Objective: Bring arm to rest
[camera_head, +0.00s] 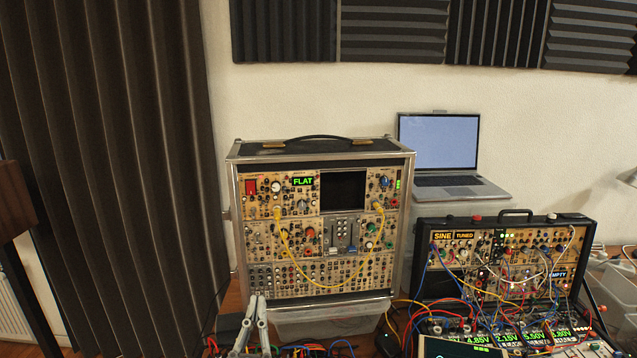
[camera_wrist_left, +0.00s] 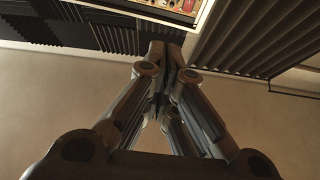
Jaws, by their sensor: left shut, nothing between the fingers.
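My left gripper (camera_head: 256,299) shows at the bottom of the head view, pointing up, in front of the lower left corner of the large synth case (camera_head: 320,230). In the left wrist view the fingers (camera_wrist_left: 166,48) meet at their tips, with nothing between them. A corner of a lit synth panel (camera_wrist_left: 178,8) shows beyond the fingertips at the top of that view. The large case stands upright with a yellow cable looped across its front. My right gripper is in neither view.
A smaller black synth case (camera_head: 502,262) with many patch cables stands at the right. An open laptop (camera_head: 440,140) stands behind it. Loose cables crowd the bottom edge. A dark curtain (camera_head: 110,150) hangs at the left, and foam panels (camera_head: 393,30) line the wall.

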